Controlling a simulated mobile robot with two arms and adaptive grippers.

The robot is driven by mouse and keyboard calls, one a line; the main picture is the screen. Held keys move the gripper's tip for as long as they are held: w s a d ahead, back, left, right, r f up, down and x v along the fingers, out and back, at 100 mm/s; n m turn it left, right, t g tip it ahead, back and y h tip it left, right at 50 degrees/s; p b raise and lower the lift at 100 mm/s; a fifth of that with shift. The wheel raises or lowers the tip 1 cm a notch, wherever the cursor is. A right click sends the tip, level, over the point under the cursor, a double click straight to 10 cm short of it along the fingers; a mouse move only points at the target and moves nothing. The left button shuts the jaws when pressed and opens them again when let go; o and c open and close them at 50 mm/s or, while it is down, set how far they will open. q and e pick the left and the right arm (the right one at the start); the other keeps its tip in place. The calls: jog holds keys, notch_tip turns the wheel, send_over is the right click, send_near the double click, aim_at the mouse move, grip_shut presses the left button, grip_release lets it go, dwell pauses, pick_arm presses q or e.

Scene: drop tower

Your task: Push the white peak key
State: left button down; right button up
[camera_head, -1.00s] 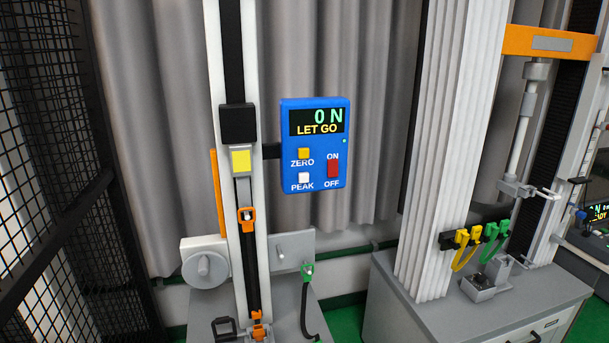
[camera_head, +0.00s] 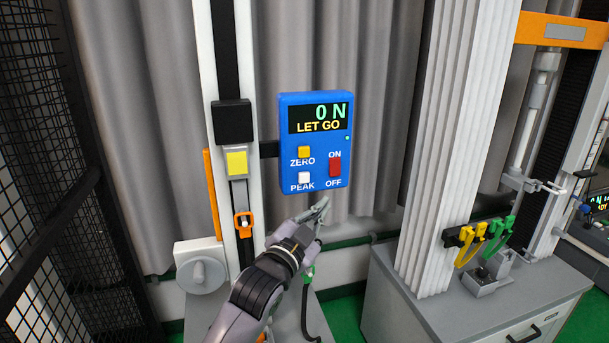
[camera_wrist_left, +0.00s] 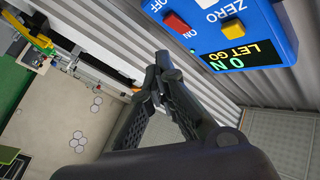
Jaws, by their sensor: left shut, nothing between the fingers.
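The white PEAK key (camera_head: 305,178) is at the lower left of the blue control box (camera_head: 286,128), under the yellow ZERO key (camera_head: 304,152). The red ON/OFF switch (camera_head: 335,167) is to its right. The display reads 0 N and LET GO. My left gripper (camera_head: 324,204) is just below the box, to the lower right of the PEAK key and apart from it. In the left wrist view the gripper (camera_wrist_left: 163,62) is shut and empty. My right gripper is not in view.
The box is mounted beside a white column (camera_head: 201,75) with a black slider (camera_head: 233,122). A black mesh fence (camera_head: 35,130) stands at the left. A grey cabinet (camera_head: 400,310) and a ribbed white column (camera_head: 450,120) stand at the right. Grey curtain hangs behind.

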aim_at(304, 177)
pick_arm(q)
jog(key=shift+s+d+r, duration=0.15)
jog(key=shift+s+r, duration=0.05)
jog(key=shift+r, duration=0.75)
jog(key=shift+w+a+b, duration=0.45)
jog(key=shift+w, duration=0.95)
jog(key=shift+w+a+b, duration=0.4)
jog(key=shift+w+a, duration=0.05)
jog(key=shift+w, duration=0.95)
jog(key=shift+w+a+b, duration=0.45)
jog(key=shift+w, duration=0.95)
jog(key=shift+w, duration=0.15)
